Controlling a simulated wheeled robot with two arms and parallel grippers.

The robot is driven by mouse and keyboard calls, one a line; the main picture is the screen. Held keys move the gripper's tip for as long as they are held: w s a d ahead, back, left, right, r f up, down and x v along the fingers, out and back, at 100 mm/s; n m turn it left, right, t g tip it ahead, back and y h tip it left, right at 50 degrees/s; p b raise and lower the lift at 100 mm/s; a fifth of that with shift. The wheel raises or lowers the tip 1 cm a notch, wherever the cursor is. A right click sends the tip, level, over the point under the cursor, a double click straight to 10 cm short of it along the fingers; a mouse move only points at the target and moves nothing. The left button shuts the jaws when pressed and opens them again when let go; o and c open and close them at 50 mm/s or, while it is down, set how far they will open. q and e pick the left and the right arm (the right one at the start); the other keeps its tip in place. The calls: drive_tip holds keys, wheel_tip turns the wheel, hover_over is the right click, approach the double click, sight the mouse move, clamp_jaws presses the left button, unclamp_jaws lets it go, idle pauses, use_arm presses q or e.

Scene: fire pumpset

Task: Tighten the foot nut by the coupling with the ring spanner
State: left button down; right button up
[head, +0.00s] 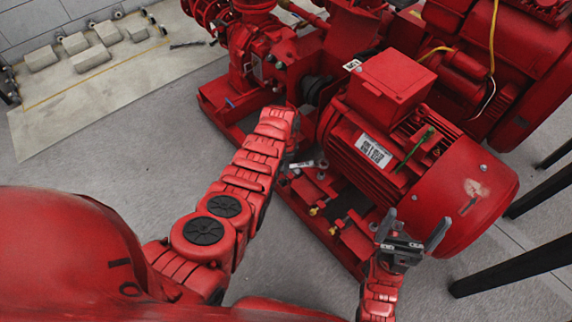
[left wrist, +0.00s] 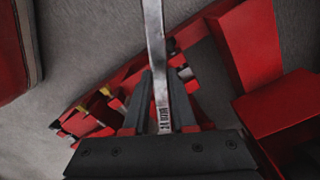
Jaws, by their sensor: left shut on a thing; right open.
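My left gripper (head: 292,158) is shut on the steel ring spanner (head: 321,163), low beside the motor foot near the coupling (head: 316,90). In the left wrist view the spanner's flat shank (left wrist: 155,50) stands between the two dark fingers (left wrist: 160,105) and runs out of the top of the picture. In the head view the spanner's end shows just right of the gripper, over the red base frame (head: 281,188). I cannot tell whether it sits on a nut; the foot nut is not clearly visible. My right gripper (head: 404,243) is open and empty in front of the motor.
The red motor (head: 440,185) stands on the base frame, with a green-handled thing (head: 415,148) on top. Brass-coloured fittings (head: 314,211) sit along the frame's near side. Black legs (head: 520,265) stand at right. Grey floor lies open at left, with pale blocks (head: 91,57) on a board beyond.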

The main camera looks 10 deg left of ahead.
use_arm(q)
drive_tip(key=shift+f+b, duration=2.3)
drive_tip(key=shift+f, duration=0.2)
drive_tip(key=shift+f, duration=0.2)
drive_tip(key=shift+f+b, duration=0.3)
drive_tip(key=shift+b, duration=0.2)
drive_tip(key=shift+f+b, duration=0.75)
drive_tip(key=shift+f, duration=0.1)
